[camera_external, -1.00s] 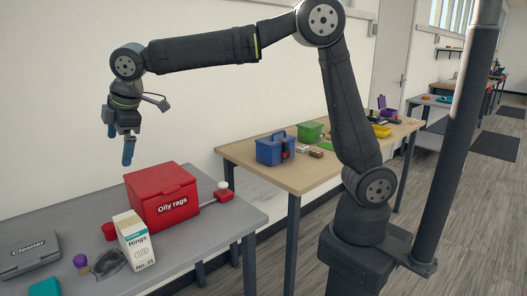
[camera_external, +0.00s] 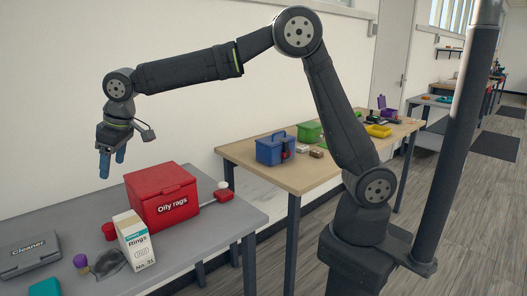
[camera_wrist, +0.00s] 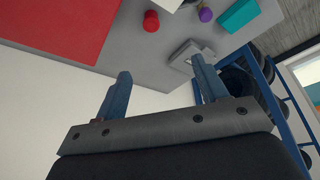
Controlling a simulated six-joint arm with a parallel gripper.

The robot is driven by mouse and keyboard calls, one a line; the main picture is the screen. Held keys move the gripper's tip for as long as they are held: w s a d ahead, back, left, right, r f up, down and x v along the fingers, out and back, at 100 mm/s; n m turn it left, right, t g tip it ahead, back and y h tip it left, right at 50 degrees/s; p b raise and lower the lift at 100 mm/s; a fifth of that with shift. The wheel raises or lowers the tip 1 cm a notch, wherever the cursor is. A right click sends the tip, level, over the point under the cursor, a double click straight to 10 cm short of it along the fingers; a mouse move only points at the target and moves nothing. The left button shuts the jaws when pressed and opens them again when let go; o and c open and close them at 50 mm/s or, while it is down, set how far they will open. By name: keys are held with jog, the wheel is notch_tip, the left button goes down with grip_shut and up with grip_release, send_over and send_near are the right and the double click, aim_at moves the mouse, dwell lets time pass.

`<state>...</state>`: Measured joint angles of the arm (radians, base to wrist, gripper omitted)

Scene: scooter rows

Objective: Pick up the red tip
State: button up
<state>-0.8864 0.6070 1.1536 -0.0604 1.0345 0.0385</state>
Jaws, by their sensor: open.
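A small red cylinder (camera_external: 109,231), which seems to be the red tip, stands on the grey table just left of the red box. It also shows in the wrist view (camera_wrist: 151,21) near the top, beside the red box. My gripper (camera_external: 111,167) is in the air above the table, higher than the red box and well clear of the cylinder. Its two blue fingers point down, are apart and hold nothing. In the wrist view my gripper (camera_wrist: 160,70) has an empty gap between its fingers.
The red "Oily rags" box (camera_external: 163,198) and white "Rings" carton (camera_external: 134,241) stand close to the cylinder. A red block with a white knob (camera_external: 224,193) lies right of the box. A grey "Cleaner" case (camera_external: 29,256), purple-topped item (camera_external: 81,261) and teal block (camera_external: 45,287) are at left.

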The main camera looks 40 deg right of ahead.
jog(key=w+a+f+m+g, duration=0.15)
jog(key=w+f+m, duration=0.25)
jog(key=f+m, duration=0.8)
jog(key=m+y, duration=0.2)
jog(key=m, duration=1.4)
send_over(109, 226)
jog(key=d, duration=0.2)
jog(key=shift+g, duration=0.35)
jog(key=f, duration=0.6)
jog(key=shift+s+a+f, duration=0.15)
jog(key=shift+s+f, duration=0.15)
jog(key=shift+s, duration=0.05)
jog(key=shift+w+f+m, duration=0.25)
jog(key=shift+f+m, duration=0.25)
jog(key=shift+m, duration=0.2)
jog(key=shift+f, duration=0.3)
jog(key=shift+x, duration=2.35)
jog(key=c, duration=1.1)
